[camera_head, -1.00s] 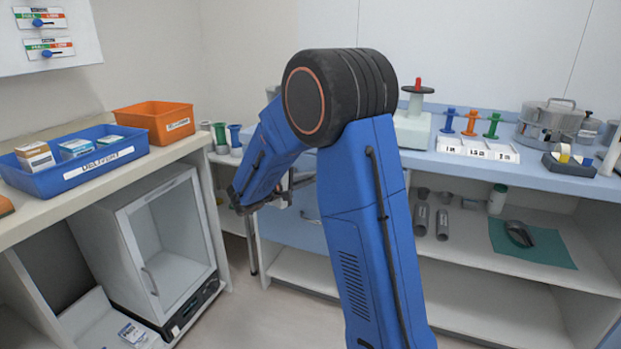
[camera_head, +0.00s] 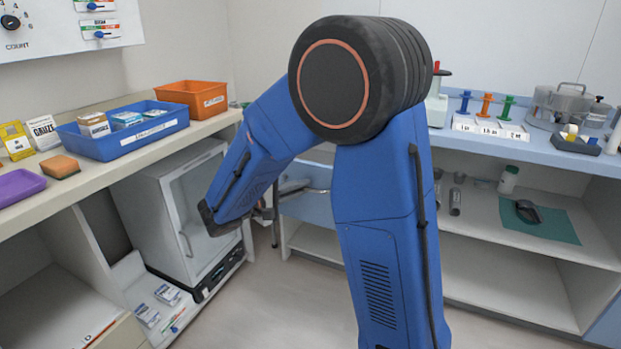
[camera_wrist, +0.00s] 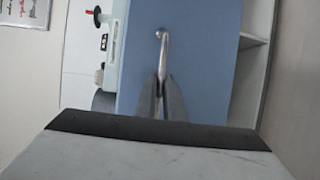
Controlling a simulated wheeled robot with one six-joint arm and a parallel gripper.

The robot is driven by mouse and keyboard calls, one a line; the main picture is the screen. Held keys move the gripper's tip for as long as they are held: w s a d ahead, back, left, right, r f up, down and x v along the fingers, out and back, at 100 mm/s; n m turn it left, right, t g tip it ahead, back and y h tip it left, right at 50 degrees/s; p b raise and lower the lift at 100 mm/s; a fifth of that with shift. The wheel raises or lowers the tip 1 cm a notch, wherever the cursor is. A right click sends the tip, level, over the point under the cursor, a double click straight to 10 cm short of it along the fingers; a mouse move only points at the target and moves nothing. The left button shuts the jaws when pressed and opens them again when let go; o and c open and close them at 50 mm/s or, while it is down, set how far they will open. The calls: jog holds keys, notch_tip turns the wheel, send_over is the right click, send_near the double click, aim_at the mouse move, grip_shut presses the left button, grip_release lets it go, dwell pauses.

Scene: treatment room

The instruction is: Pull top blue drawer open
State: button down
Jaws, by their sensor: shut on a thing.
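The blue drawer front (camera_wrist: 195,60) fills the middle of the wrist view, which is turned sideways. A slim metal handle (camera_wrist: 162,48) stands out from it. My gripper (camera_wrist: 160,82) is shut on the handle, with its fingertips on either side of the near part of the bar. In the head view, the blue front (camera_head: 312,208) shows partly between my forearm and upper arm, under the far counter. My gripper (camera_head: 263,213) shows only as a small part beside my forearm there. My arm hides much of the drawer, so I cannot tell how far it stands out.
A white cabinet with a glass door (camera_head: 190,205) stands close left of my forearm. The left counter holds a blue tray (camera_head: 150,135) and an orange bin (camera_head: 190,97). Open shelves (camera_head: 495,225) lie right of the drawer. The floor (camera_head: 290,300) in front is clear.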

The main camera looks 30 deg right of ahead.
jog(key=s+a, duration=0.4)
jog(key=a, duration=0.1)
jog(key=shift+s+a, duration=0.3)
jog(key=shift+a, duration=0.1)
jog(key=c, duration=2.1)
grip_release()
jog(key=v, duration=1.7)
jog(key=shift+s+a, duration=0.1)
jog(key=shift+a, duration=0.1)
